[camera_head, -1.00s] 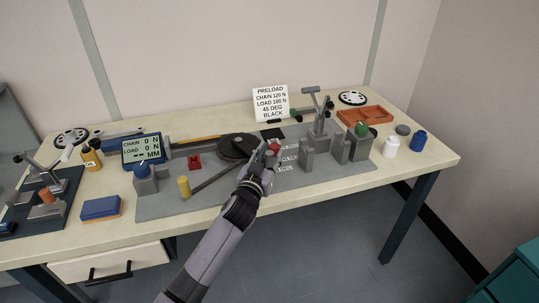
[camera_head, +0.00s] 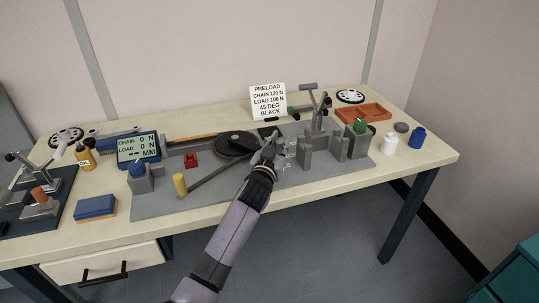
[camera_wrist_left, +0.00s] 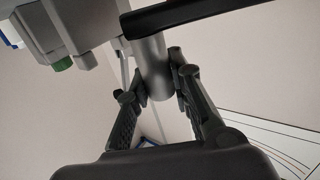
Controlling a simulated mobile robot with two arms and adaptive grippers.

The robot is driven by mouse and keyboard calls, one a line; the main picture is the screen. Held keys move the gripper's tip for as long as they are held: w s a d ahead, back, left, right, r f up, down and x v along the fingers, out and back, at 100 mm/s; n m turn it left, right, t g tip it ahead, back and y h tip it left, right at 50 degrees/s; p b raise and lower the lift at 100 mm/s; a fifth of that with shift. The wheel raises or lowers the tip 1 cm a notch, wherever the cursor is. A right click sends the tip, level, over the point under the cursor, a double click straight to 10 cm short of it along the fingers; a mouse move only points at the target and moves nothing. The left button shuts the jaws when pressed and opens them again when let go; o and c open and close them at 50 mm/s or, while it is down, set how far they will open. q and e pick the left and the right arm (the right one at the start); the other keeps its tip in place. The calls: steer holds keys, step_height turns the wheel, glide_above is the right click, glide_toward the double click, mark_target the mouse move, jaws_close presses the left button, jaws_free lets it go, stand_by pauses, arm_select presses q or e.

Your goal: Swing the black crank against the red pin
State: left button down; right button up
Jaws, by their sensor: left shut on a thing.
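My left gripper (camera_head: 272,150) is over the grey fixture plate, just right of a black round disc (camera_head: 235,143). In the left wrist view its two fingers (camera_wrist_left: 155,95) are shut on a smooth grey cylinder (camera_wrist_left: 153,72). The cylinder meets a black bar (camera_wrist_left: 180,14), which looks like the black crank. In the head view the gripper hides most of that spot. My right gripper is out of view.
Grey upright blocks (camera_head: 338,146) and a clamp post (camera_head: 317,110) stand close right of the gripper. A yellow peg (camera_head: 180,184) and a display (camera_head: 138,147) are to the left. A sign (camera_head: 269,102) stands behind. An orange tray (camera_head: 364,112) is at the back right.

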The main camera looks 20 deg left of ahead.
arm_select(q)
steer(key=shift+w+d, duration=0.25)
steer(key=shift+w, duration=0.6)
steer(key=c, duration=1.4)
jaws_free()
steer(key=s, duration=1.2)
steer(key=shift+a, duration=0.15)
